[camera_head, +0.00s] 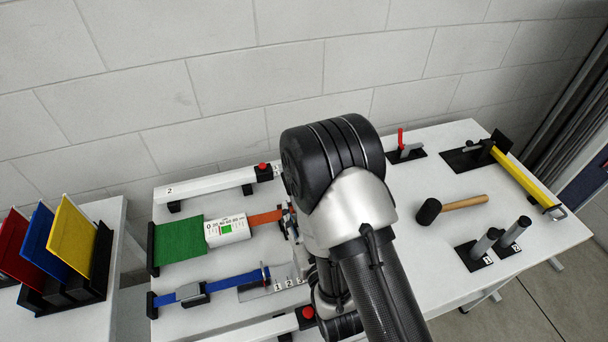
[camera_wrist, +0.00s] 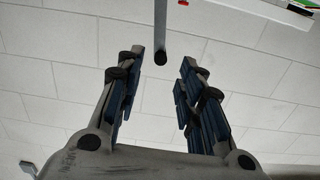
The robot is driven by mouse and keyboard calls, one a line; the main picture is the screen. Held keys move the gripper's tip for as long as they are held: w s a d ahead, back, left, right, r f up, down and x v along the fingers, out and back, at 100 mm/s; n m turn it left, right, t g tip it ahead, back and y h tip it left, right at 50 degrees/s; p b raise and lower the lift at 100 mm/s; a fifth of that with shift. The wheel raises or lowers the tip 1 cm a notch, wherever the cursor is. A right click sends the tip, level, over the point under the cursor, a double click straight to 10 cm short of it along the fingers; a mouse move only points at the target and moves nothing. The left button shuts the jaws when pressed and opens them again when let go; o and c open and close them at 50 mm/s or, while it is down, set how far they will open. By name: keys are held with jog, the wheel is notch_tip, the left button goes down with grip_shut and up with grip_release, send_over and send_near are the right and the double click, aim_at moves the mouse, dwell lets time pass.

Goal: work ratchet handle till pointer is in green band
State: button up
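A white gauge box (camera_head: 227,229) with a printed scale and a small green patch sits on the table, between a green sheet (camera_head: 180,241) and an orange strap (camera_head: 266,217). Its pointer is too small to make out. The orange strap runs right to metal parts (camera_head: 291,224) that my arm partly covers. In the wrist view, my gripper (camera_wrist: 161,64) is open, its two blue-padded fingers well apart. A grey bar (camera_wrist: 160,25) with a dark tip, likely the ratchet handle, reaches down from the top edge between the fingertips. No contact shows. My gripper is hidden in the head view.
A blue strap (camera_head: 235,282) with a buckle lies in front. A hammer (camera_head: 450,206), grey cylinders (camera_head: 486,242), a yellow bar (camera_head: 525,179) and a red-handled clamp (camera_head: 402,145) stand right. Coloured plates (camera_head: 71,236) stand left. A block wall (camera_head: 300,80) is behind.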

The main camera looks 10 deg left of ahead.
jog(key=shift+t, duration=0.3)
jog(key=b+x, duration=0.5)
jog(key=x, duration=0.6)
jog(key=shift+a+f+b, duration=0.1)
jog(key=shift+b, duration=0.3)
jog(key=shift+c, duration=0.2)
grip_shut()
